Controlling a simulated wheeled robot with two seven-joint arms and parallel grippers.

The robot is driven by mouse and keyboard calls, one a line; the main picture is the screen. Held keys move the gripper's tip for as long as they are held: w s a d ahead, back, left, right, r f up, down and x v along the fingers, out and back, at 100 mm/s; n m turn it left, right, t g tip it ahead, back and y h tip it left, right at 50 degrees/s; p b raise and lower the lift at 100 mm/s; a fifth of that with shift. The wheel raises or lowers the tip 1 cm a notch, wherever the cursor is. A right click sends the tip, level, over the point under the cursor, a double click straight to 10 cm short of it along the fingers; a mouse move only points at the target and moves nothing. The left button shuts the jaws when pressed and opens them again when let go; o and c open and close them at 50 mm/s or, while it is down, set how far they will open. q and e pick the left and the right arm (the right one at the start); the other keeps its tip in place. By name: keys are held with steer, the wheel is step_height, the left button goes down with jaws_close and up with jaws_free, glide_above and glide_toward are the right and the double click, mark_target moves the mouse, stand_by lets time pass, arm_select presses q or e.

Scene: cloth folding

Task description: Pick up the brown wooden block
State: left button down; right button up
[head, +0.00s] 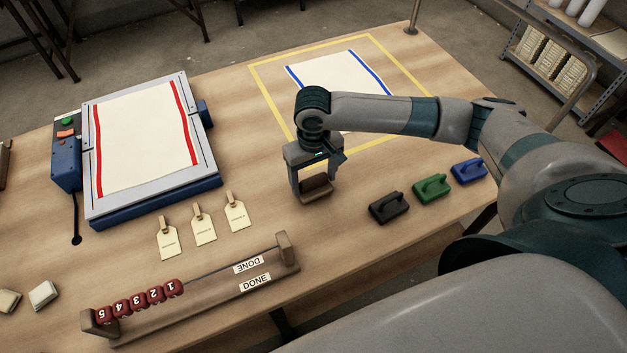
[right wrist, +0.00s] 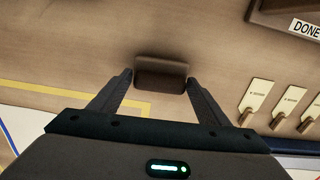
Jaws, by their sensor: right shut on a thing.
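The brown wooden block (head: 316,191) is at the middle of the table, between the fingers of my right gripper (head: 315,186). My right gripper points down and is shut on the block. In the right wrist view the block (right wrist: 161,72) lies between the two fingertips of the gripper (right wrist: 160,80). Whether the block touches the table or is slightly above it I cannot tell. My left gripper is not in view.
Three tags (head: 204,226) lie to the left. A bead rack (head: 215,293) is in front. A blue-striped cloth (head: 345,75) lies behind; a red-striped cloth (head: 142,139) lies on a platen.

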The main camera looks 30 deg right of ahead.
mark_target(313, 178)
steer(key=shift+r, duration=0.4)
step_height(313, 178, up, 2)
steer(key=shift+w+r+b, duration=0.1)
steer(key=shift+r+b, duration=0.15)
steer(key=shift+b, duration=0.25)
steer(key=s+d+r+b, duration=0.2)
steer(key=s+d+r, duration=0.4)
steer(key=d, duration=0.3)
steer(key=shift+s+d+r, duration=0.3)
steer(key=shift+s+r, duration=0.1)
steer(key=shift+r, duration=0.2)
steer(key=o, duration=0.4)
